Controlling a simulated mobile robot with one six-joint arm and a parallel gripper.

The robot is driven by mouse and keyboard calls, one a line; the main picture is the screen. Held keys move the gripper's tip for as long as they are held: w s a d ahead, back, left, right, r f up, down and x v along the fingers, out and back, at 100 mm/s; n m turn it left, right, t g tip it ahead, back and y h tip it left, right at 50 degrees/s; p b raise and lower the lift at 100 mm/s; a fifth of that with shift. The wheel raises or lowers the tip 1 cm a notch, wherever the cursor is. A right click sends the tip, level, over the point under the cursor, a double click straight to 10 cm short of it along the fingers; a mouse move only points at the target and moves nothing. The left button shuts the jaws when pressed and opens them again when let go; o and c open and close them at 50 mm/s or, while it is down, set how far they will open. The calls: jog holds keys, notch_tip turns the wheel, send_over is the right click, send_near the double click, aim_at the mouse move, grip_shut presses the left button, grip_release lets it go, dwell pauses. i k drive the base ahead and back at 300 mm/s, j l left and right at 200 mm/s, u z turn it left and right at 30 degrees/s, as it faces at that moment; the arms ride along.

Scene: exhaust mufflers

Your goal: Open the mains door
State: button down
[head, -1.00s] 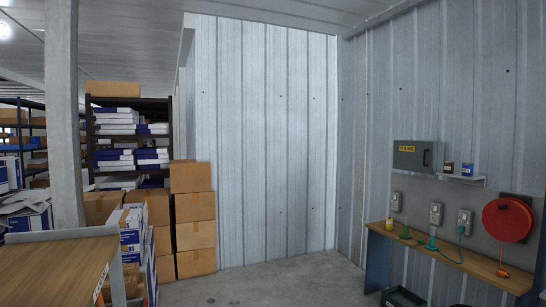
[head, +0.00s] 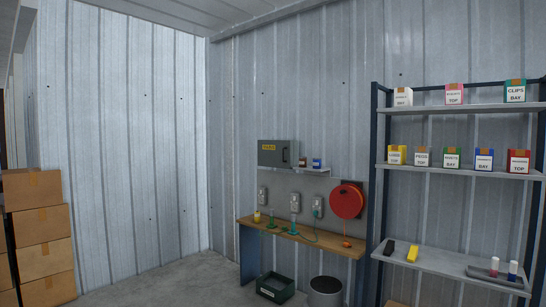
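The mains box is a grey cabinet (head: 278,153) on the corrugated wall, in the middle of the head view. A yellow label (head: 269,148) is on its front; its lettering is too small to read for certain. Its door looks closed, with a dark handle (head: 285,154) towards the right side of the front. My gripper is not in view.
Below are sockets (head: 295,203), a red reel (head: 346,201) and a wooden bench (head: 300,236). A dark crate (head: 275,287) and a bin (head: 325,291) stand on the floor. Shelving (head: 455,172) is at right, cartons (head: 43,240) at left.

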aim_at(273, 154)
jog(key=i, duration=1.25)
jog(key=i+j+u, duration=0.1)
jog(key=i, duration=1.15)
jog(key=i+u, duration=0.1)
jog(key=i, duration=1.15)
jog(key=i+l, duration=0.2)
jog(key=i, duration=1.05)
